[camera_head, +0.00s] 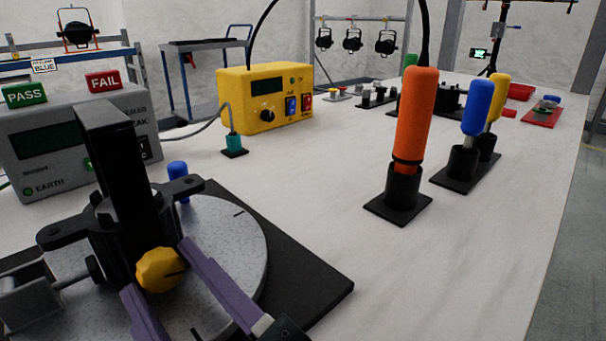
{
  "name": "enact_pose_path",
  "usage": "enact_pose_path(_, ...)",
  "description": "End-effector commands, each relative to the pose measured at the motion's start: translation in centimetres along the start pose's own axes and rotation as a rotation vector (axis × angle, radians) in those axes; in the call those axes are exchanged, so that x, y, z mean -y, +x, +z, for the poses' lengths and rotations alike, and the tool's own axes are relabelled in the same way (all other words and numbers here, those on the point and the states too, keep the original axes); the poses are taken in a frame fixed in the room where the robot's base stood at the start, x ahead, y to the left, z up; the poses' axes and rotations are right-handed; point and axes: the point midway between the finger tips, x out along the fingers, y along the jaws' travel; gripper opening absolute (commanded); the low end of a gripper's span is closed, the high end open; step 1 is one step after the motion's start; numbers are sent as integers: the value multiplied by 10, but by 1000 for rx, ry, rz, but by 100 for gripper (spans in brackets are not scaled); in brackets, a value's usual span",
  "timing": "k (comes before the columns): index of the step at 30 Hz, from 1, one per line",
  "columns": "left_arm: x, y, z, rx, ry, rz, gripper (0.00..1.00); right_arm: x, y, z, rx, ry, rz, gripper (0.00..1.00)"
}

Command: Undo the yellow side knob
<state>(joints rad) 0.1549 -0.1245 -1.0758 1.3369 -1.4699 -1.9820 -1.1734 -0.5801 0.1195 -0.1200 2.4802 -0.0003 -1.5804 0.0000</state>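The yellow side knob (160,270) sits on the front of a black yoke clamp (137,212), whose post rises from a round grey plate (232,232). The knob lies between the fingertips. I cannot tell whether both fingers touch it, as any gap is too small to judge. A dark line shows on the knob's face. My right gripper is not in view.
A grey PASS/FAIL tester (45,145) stands close behind the clamp at left. A yellow box (265,97) is further back. Orange (415,115), blue (477,105) and yellow (497,95) handles stand upright in holders at right. The middle of the white table (320,180) is clear.

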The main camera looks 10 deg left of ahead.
Motion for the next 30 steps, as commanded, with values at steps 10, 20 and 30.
enact_pose_path(10,0,0,0,0,0,0,6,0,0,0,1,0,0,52)
enact_pose_path(20,0,0,1,0,-30,1,0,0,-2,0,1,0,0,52)
enact_pose_path(30,0,0,0,0,-126,1,0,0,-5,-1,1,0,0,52)
